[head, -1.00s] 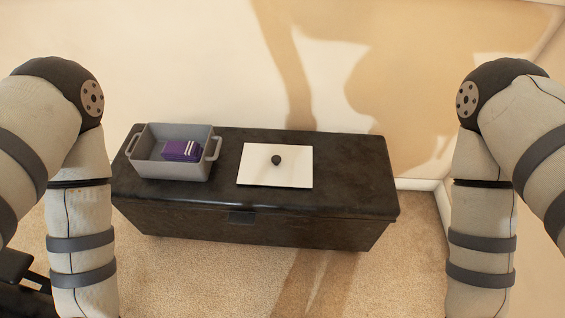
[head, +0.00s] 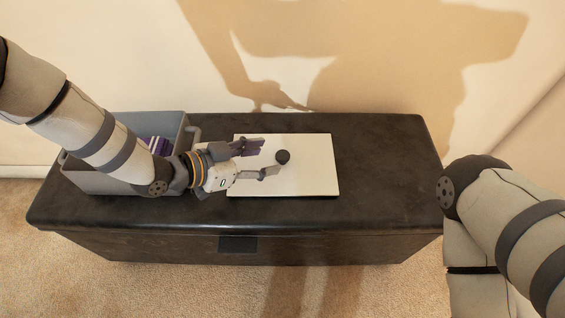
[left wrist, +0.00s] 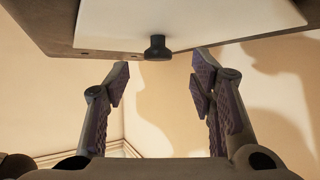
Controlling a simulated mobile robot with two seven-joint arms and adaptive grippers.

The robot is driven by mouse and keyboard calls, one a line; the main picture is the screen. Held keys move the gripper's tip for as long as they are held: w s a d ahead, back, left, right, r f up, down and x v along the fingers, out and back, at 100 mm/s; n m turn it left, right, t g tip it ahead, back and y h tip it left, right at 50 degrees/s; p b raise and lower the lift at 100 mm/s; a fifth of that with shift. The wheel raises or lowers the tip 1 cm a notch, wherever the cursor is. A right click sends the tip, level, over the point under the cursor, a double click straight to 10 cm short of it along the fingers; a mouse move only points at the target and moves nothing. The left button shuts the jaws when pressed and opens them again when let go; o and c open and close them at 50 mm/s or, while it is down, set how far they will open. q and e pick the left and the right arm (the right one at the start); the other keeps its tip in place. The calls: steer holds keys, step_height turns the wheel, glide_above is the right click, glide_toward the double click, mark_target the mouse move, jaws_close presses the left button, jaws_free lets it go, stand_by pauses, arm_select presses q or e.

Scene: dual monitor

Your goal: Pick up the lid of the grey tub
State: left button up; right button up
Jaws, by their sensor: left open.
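The lid (head: 310,175) is a flat white panel with a round black knob (head: 283,157), lying on the dark chest. In the left wrist view the knob (left wrist: 157,48) stands out from the white lid (left wrist: 200,22), between and just beyond the fingertips. The grey tub (head: 100,184) sits at the left end of the chest, partly hidden by my left arm, with purple items inside. My left gripper (head: 263,160) is open, over the lid, its fingers pointing right at the knob. My right gripper is out of view.
The dark chest (head: 385,170) has a clear top to the right of the lid. A pale wall (head: 100,60) stands close behind it. Carpet (head: 180,285) lies in front.

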mark_target(281, 156)
arm_select(q)
steer(key=b+x, duration=0.1)
steer(key=x, duration=0.4)
steer(key=shift+s+d+r, duration=0.1)
steer(key=shift+r, duration=0.15)
jaws_close()
